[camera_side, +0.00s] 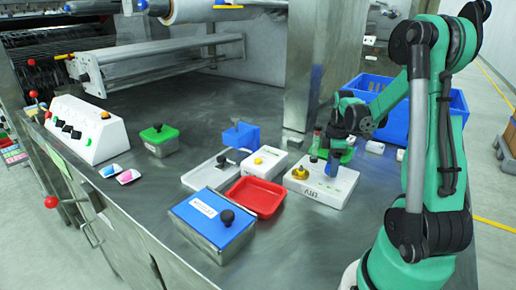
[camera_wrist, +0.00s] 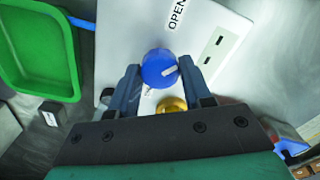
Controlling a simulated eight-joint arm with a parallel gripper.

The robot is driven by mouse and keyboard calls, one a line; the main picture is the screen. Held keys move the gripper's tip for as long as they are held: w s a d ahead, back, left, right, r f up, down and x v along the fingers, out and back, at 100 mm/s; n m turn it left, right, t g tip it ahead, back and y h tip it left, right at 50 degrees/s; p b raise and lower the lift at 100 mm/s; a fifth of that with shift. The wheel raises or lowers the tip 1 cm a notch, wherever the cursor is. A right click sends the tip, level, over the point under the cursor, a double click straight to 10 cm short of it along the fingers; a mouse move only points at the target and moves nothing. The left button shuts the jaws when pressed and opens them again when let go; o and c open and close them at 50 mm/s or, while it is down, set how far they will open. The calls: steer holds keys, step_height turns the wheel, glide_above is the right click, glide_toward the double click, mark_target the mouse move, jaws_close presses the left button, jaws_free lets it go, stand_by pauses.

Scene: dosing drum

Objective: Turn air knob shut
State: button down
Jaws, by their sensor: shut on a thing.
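The air knob is a round blue knob (camera_wrist: 159,68) with a white pointer mark, on a white panel (camera_wrist: 215,25). The word OPEN is printed on the panel above it in the wrist view. The pointer slants toward the right finger, not straight at OPEN. My gripper (camera_wrist: 160,76) is shut on the knob, one finger on each side. In the side view my gripper (camera_side: 334,157) reaches down onto the white panel box (camera_side: 322,192), where the blue knob is partly hidden by the fingers. A brass-yellow knob (camera_wrist: 171,105) sits close by, partly covered by my gripper.
A red tray (camera_side: 270,190) and a blue-lidded metal box (camera_side: 213,245) stand left of the panel in the side view. A white box with a yellow button (camera_side: 266,163) is beside it. A green tray (camera_wrist: 75,85) lies left in the wrist view. A blue crate (camera_side: 380,88) stands behind.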

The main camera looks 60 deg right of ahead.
steer(key=m, duration=1)
steer(key=shift+m, duration=0.3)
steer(key=m, duration=0.3)
steer(key=shift+m, duration=0.3)
steer(key=m, duration=1.3)
steer(key=shift+c, duration=1.8)
jaws_free()
